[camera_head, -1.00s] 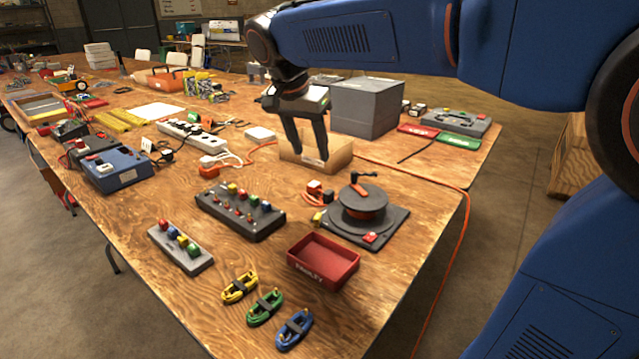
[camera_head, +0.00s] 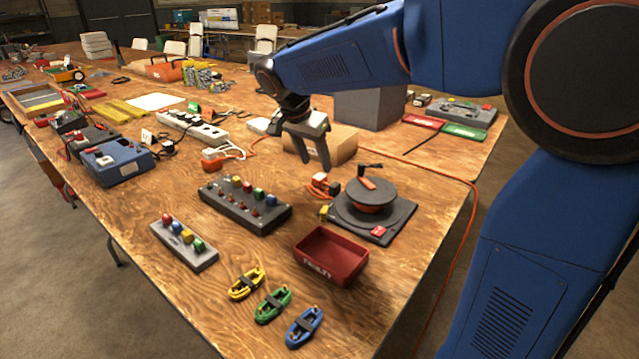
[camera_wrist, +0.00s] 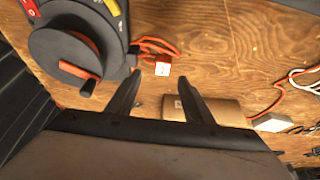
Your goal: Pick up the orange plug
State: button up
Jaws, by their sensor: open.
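An orange plug (camera_head: 319,180) with a pale face lies on the wooden table, just left of the black cable reel (camera_head: 385,222). In the wrist view the orange plug (camera_wrist: 163,67) lies beside the reel (camera_wrist: 75,60), with orange cord looping behind it. My gripper (camera_head: 314,163) is open and empty, pointing down above the table in front of the cardboard box. In the wrist view the plug appears just beyond and between the fingertips of my gripper (camera_wrist: 160,78), apart from them.
A cardboard box (camera_head: 338,143) stands close behind my gripper. Another orange block (camera_head: 212,158) lies farther left near a white power strip (camera_head: 192,128). A red tray (camera_head: 330,257) and a black switch panel (camera_head: 240,208) stand nearer the front. Bare wood lies between the panel and reel.

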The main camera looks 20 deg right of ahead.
aim_at(319, 177)
jog(key=shift+a+x, duration=0.15)
jog(key=shift+x, duration=1.5)
jog(key=shift+a+x, duration=0.2)
jog(key=shift+x, duration=1.4)
jog(key=shift+f, duration=0.1)
jog(key=c, duration=1.2)
